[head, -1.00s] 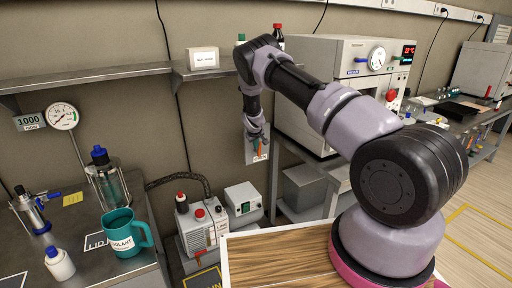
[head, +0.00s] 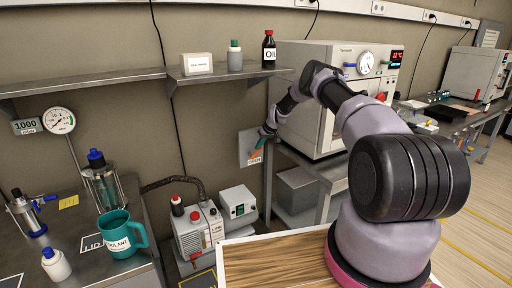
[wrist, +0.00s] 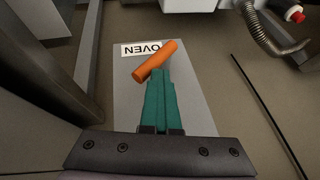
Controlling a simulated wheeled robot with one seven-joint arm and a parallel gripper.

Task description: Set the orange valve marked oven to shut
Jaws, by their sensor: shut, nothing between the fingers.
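The orange valve handle (wrist: 155,61) is a short bar on a grey plate (wrist: 190,105) with a white label reading OVEN (wrist: 140,50). In the wrist view the bar lies slanted across the plate, one end by the label. My gripper (wrist: 157,76) is shut and empty, its green fingers together. The fingertips lie at the middle of the bar; I cannot tell whether they touch it. In the head view the plate (head: 246,151) is on the wall under the shelf, with the orange handle (head: 260,142) small and partly hidden by my gripper (head: 264,133).
A white oven (head: 315,75) stands on a metal bench just right of the plate. A wall shelf (head: 225,76) with bottles and a white box is above. A pump (head: 200,235) and a grey-white box (head: 237,205) stand below. A teal mug (head: 120,235) is at left.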

